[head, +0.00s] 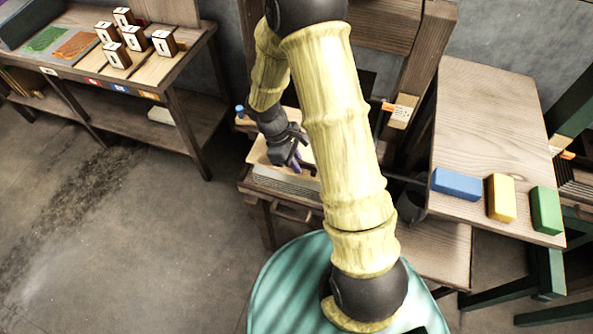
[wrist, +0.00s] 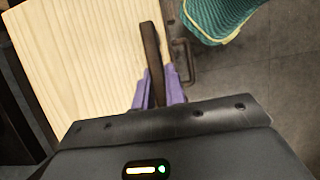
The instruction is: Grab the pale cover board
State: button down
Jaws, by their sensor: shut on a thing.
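The pale cover board (head: 262,154) lies above a grey layered stack (head: 285,180) at the small bench in the middle of the head view. In the wrist view the board (wrist: 85,60) shows light wood grain and fills the upper left, with a dark brown bar (wrist: 151,55) along its right edge. My gripper (head: 297,160) is at the board's near right side. In the wrist view its purple fingers (wrist: 158,88) are shut on the dark bar, one on each side. My arm hides part of the board in the head view. I cannot tell whether the board touches the stack.
A bench at the right holds a blue block (head: 456,184), a yellow block (head: 501,198) and a green block (head: 546,210). A shelf table (head: 140,75) at the left holds several small numbered boxes. The floor (head: 130,240) at the left is clear.

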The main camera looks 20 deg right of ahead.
jog(key=shift+r, duration=1)
